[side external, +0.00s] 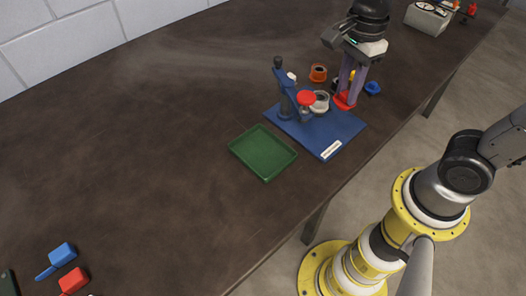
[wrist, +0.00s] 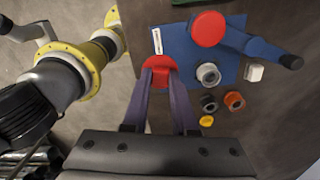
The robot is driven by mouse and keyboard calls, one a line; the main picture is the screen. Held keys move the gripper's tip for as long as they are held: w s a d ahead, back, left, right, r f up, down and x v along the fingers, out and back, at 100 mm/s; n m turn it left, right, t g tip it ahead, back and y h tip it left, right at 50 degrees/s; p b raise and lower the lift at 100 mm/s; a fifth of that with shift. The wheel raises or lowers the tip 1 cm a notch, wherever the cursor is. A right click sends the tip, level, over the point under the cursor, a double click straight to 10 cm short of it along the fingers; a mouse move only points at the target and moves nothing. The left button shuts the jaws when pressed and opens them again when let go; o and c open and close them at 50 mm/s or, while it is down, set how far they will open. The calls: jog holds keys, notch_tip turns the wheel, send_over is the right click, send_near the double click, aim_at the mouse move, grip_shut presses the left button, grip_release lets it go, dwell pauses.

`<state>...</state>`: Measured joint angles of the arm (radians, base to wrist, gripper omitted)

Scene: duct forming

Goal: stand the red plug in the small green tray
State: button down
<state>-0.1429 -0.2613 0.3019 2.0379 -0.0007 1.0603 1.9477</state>
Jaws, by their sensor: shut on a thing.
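The red plug (side external: 345,101) is between the fingertips of my gripper (side external: 350,96), at the far right corner of the blue base plate. In the wrist view my gripper (wrist: 160,82) is shut on the red plug (wrist: 160,65), and the fingers cover its sides. I cannot tell whether the plug touches the surface below. The small green tray (side external: 262,153) lies on the dark table, left of and nearer than the plate, and looks empty. Only a green sliver of it (wrist: 185,2) shows at the top of the wrist view.
The blue plate (side external: 330,128) carries an upright blue lever tool (side external: 285,92) with a red round head (side external: 306,97), between plug and tray. A grey ring (side external: 320,101), an orange ring (side external: 318,73) and a blue part (side external: 372,88) are close by.

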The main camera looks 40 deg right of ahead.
jog(key=s+a+f+n, duration=0.2)
jog(key=a, duration=0.5)
jog(key=shift+n, duration=0.3)
jog(key=w+a+f, duration=0.2)
jog(key=w+f, duration=0.1)
jog(key=w, duration=0.1)
jog(key=w+a+f, duration=0.2)
jog(key=w+f, duration=0.1)
jog(key=w, duration=0.1)
jog(key=w+a+f, duration=0.2)
jog(key=w+f, duration=0.1)
jog(key=w, duration=0.1)
jog(key=shift+w+a+f, duration=0.15)
jog(key=shift+f, duration=0.05)
jog(key=shift+w+f, duration=0.15)
jog(key=shift+f, duration=1.6)
jog(key=shift+f, duration=0.1)
jog(key=c, duration=0.7)
grip_release()
